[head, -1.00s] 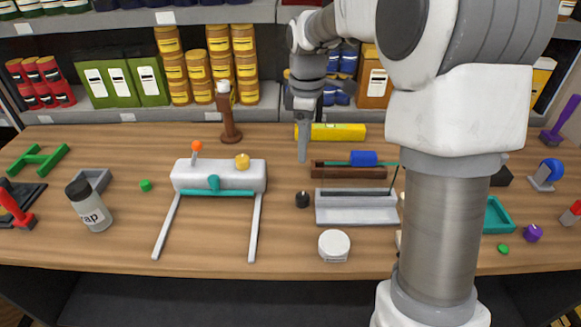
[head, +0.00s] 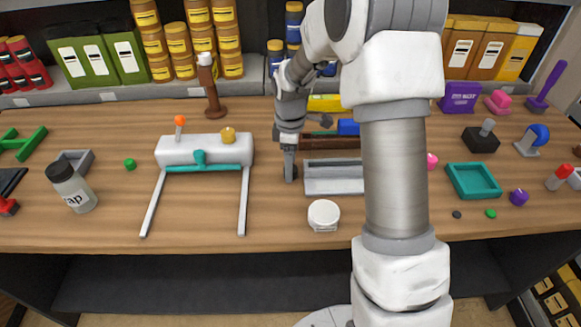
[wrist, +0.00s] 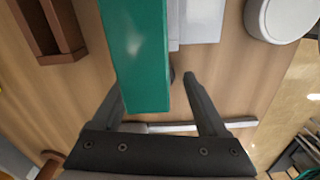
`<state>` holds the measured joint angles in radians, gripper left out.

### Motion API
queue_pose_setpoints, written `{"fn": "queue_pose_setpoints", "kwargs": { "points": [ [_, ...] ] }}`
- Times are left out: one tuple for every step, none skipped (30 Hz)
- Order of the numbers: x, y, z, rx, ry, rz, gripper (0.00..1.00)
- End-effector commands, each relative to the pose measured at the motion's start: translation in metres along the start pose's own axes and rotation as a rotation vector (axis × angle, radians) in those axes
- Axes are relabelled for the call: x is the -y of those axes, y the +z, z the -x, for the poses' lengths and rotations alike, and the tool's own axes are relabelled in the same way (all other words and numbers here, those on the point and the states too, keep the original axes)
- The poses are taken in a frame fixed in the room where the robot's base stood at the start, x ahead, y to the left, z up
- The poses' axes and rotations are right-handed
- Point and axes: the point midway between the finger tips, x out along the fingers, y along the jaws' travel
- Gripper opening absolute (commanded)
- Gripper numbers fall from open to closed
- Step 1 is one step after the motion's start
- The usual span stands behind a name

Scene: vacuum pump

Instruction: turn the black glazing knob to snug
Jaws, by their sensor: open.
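The black knob stands on the bench between the white pump-like body and the grey tray. In the head view my gripper's fingers (head: 290,174) are lowered right at its spot and hide most of it. In the wrist view only a dark sliver, likely the knob (wrist: 172,75), shows just left of the right fingertip. My gripper (wrist: 154,82) is open there, with one finger on each side. A long green bar (wrist: 137,50) covers the left fingertip and most of the gap. I cannot tell whether the fingers touch the knob.
The white body with grey legs (head: 205,150) stands left of my gripper. The grey tray (head: 333,178) lies close on the right.

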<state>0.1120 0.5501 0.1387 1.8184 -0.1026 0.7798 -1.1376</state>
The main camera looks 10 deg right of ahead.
Motion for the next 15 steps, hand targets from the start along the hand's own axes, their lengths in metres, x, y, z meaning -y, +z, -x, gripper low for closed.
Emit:
{"fn": "queue_pose_setpoints", "kwargs": {
  "points": [
    [0.0003, 0.0001, -0.0055, 0.001, -0.001, 0.0, 0.76],
    [0.0003, 0.0001, -0.0076, 0.001, -0.002, 0.0, 0.76],
    [0.0003, 0.0001, -0.0099, 0.001, -0.001, 0.0, 0.76],
    [0.0002, 0.0001, -0.0111, 0.001, -0.001, 0.0, 0.76],
    [0.0001, 0.0001, -0.012, 0.0, 0.0, 0.0, 0.76],
    [0.0, 0.0001, -0.0127, 0.0, 0.0, 0.0, 0.76],
    [0.0, 0.0001, -0.013, 0.0, 0.0, 0.0, 0.76],
    [-0.0001, 0.0, -0.0131, 0.0, 0.001, 0.0, 0.76],
    [-0.0001, 0.0, -0.0131, 0.0, 0.001, 0.0, 0.76],
    [-0.0001, 0.0001, -0.013, 0.0, 0.001, 0.0, 0.76],
    [-0.0001, 0.0001, -0.0129, 0.0, 0.001, 0.0, 0.76],
    [0.0, 0.0001, -0.0129, 0.0, 0.001, 0.0, 0.76],
    [0.0, 0.0001, -0.0129, 0.0, 0.0, 0.0, 0.76],
    [0.0, 0.0001, -0.0128, 0.0, 0.0, 0.0, 0.73],
    [0.0, 0.0001, -0.0128, 0.0, 0.0, 0.0, 0.65]
  ]
}}
